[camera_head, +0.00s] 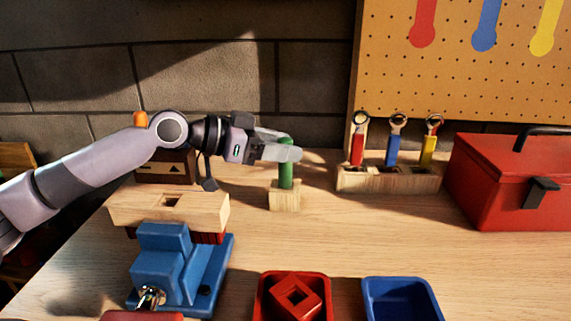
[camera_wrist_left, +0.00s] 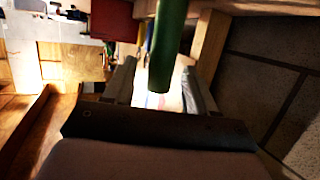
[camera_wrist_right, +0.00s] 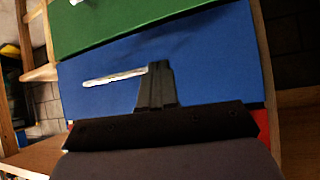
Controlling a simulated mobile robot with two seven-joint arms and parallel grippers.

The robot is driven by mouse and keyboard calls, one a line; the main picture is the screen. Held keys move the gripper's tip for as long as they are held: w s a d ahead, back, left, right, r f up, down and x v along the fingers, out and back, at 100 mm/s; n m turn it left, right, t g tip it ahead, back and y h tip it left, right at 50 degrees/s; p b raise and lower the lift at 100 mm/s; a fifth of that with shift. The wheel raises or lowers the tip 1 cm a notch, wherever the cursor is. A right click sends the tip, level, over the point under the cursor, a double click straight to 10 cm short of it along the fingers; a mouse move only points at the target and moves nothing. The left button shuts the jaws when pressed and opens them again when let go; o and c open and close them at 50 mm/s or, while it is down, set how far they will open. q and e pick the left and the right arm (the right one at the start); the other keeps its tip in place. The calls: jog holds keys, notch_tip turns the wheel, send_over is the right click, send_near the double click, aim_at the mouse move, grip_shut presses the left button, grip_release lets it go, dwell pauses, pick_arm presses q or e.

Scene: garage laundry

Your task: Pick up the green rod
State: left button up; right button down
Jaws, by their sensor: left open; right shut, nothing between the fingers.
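The green rod (camera_head: 286,172) stands upright in a small wooden block (camera_head: 285,196) on the workbench. My left gripper (camera_head: 290,152) is level with the rod's upper part, its fingers reaching it from the left. In the left wrist view the green rod (camera_wrist_left: 168,50) shows between the two open fingers (camera_wrist_left: 160,88). I cannot tell whether either finger touches it. My right gripper (camera_wrist_right: 158,82) is shut and empty. It shows only in the right wrist view, in front of blue and green surfaces.
A wooden rack (camera_head: 388,180) with red, blue and yellow tools stands right of the rod. A red toolbox (camera_head: 510,185) is farther right. A blue vise (camera_head: 175,270), a red bin (camera_head: 265,300) and a blue bin (camera_head: 402,283) are nearer. Bare bench lies between.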

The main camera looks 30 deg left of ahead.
pick_arm(q)
jog(key=shift+x, duration=1.5)
jog(key=c, duration=1)
jog(key=shift+c, duration=0.2)
